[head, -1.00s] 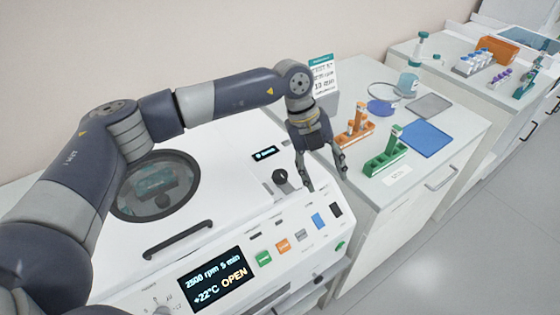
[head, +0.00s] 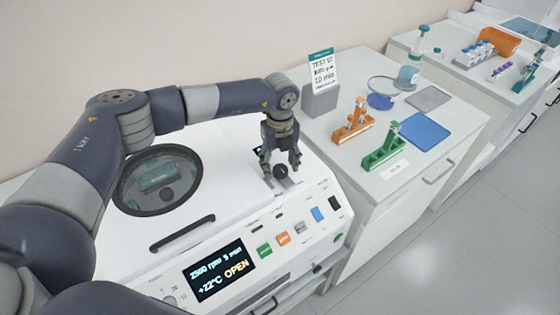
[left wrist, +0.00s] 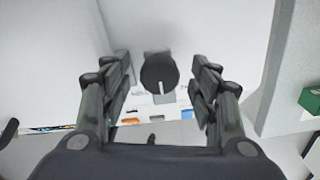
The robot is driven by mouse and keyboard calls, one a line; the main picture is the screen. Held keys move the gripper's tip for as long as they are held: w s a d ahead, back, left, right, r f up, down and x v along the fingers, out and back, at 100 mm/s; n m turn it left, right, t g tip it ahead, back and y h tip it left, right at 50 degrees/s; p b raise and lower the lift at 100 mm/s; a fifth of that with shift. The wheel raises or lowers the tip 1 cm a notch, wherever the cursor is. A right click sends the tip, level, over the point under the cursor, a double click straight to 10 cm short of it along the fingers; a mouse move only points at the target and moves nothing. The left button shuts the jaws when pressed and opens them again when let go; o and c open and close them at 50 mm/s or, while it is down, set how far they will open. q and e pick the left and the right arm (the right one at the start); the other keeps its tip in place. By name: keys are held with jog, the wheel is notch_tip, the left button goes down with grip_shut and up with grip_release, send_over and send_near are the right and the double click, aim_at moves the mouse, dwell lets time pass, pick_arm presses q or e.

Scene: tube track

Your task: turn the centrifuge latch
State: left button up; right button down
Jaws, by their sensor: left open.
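The centrifuge (head: 235,155) is a white machine with a round window in its lid and a screen (head: 217,270) reading "2500 rpm 5 min +22°C OPEN". Its latch, a round black knob (head: 281,171), sits on the top right of the machine. My left gripper (head: 281,172) is open over the knob, its fingers on either side. In the left wrist view the knob (left wrist: 159,73) with a white pointer line lies between the open fingers (left wrist: 163,90), with gaps on both sides. My right gripper is not in view.
A black lid handle (head: 183,233) lies left of the knob.

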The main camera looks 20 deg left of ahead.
pick_arm(q)
jog(key=shift+f, duration=0.25)
jog(key=c, duration=1.1)
jog(key=shift+o, duration=0.2)
